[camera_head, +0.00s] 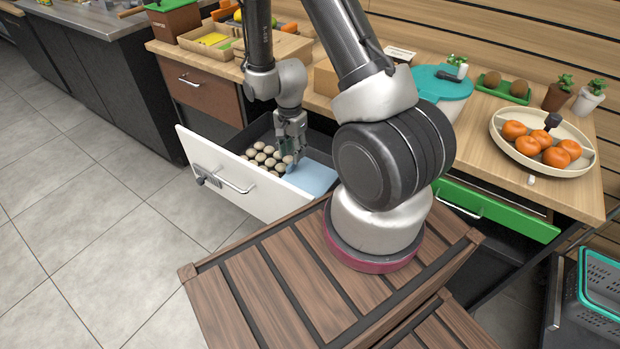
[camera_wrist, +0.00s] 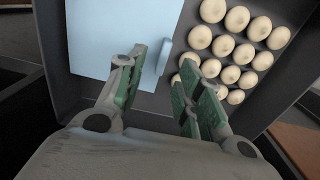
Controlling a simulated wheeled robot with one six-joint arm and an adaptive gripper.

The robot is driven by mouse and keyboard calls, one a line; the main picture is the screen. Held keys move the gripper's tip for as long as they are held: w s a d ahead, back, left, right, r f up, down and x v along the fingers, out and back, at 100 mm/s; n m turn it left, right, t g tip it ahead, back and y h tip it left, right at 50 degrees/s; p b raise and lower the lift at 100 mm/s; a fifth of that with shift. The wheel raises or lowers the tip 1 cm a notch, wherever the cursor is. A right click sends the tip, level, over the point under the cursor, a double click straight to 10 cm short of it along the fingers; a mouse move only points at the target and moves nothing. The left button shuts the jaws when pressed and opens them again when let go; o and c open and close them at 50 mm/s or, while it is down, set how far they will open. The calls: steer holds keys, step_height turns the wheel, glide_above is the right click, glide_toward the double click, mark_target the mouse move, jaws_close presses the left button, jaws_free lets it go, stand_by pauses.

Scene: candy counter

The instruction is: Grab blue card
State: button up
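The light blue card (camera_wrist: 122,38) lies in the open drawer (camera_head: 232,181), beside several round cream-coloured balls (camera_wrist: 238,45). It also shows in the head view (camera_head: 313,178), partly hidden by my arm. A raised light blue tab (camera_wrist: 166,56) stands up at the card's edge nearest the balls. My gripper (camera_wrist: 160,82) is inside the drawer, with its green-padded fingers apart. The tab appears between and just beyond the fingertips in the wrist view. I cannot tell whether a finger touches it. In the head view my gripper (camera_head: 291,157) points down over the card's edge.
The drawer's walls surround my gripper closely. The counter above holds a bowl of oranges (camera_head: 541,143), a teal-lidded pot (camera_head: 441,84) and a wooden box (camera_head: 326,78). A green-fronted drawer (camera_head: 497,211) is open at the right. The tiled floor at left is clear.

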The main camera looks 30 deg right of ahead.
mark_target(291, 163)
steer(key=f, duration=0.5)
steer(key=shift+a+f, duration=0.25)
steer(key=shift+f, duration=0.1)
steer(key=shift+c, duration=0.4)
jaws_close()
